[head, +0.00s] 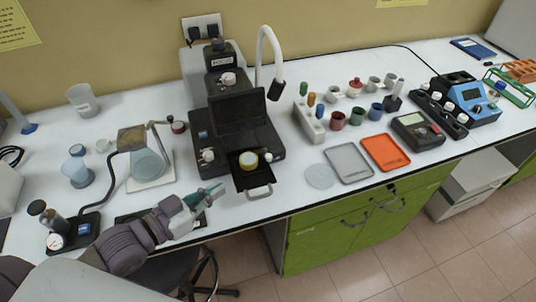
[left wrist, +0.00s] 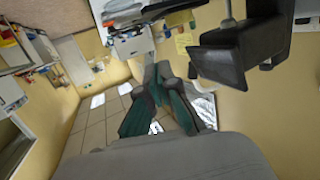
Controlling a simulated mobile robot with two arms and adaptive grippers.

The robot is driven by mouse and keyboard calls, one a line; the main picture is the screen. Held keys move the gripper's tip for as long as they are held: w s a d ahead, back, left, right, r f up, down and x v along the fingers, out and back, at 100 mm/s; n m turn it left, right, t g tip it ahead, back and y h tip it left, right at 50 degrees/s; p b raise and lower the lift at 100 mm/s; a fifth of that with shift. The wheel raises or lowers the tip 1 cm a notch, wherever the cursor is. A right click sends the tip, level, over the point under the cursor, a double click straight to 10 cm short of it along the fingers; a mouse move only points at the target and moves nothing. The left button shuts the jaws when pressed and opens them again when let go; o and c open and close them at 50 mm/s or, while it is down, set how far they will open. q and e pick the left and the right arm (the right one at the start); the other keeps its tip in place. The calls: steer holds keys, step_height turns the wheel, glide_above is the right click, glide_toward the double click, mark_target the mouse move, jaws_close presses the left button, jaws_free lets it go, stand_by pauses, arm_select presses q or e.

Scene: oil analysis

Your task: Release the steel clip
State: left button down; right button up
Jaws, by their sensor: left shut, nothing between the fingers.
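My left gripper (head: 211,192) is shut and empty, its green fingers just left of the black instrument's pulled-out drawer (head: 245,181) near the counter's front edge. The fingers also show in the left wrist view (left wrist: 160,112). The black instrument (head: 214,131) has a raised dark lid (head: 239,106). Its drawer holds a round pale-yellow cup (head: 248,159) and has a metal handle (head: 259,192) in front. I cannot make out the steel clip for certain in either view. My right gripper is not in view.
A glass vessel on a stand (head: 148,163) is left of the instrument. To the right are a grey tray (head: 349,163), an orange tray (head: 385,153), and several small cups. A stool (head: 205,278) stands below the counter.

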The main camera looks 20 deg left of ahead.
arm_select(q)
steer(key=p, duration=0.1)
glide_toward(266, 157)
steer(key=p+x, duration=0.2)
steer(key=x, duration=0.4)
steer(key=shift+r, duration=0.15)
steer(key=shift+w+d+f, duration=0.3)
steer(key=shift+w+d, duration=0.1)
steer(key=shift+w, duration=0.15)
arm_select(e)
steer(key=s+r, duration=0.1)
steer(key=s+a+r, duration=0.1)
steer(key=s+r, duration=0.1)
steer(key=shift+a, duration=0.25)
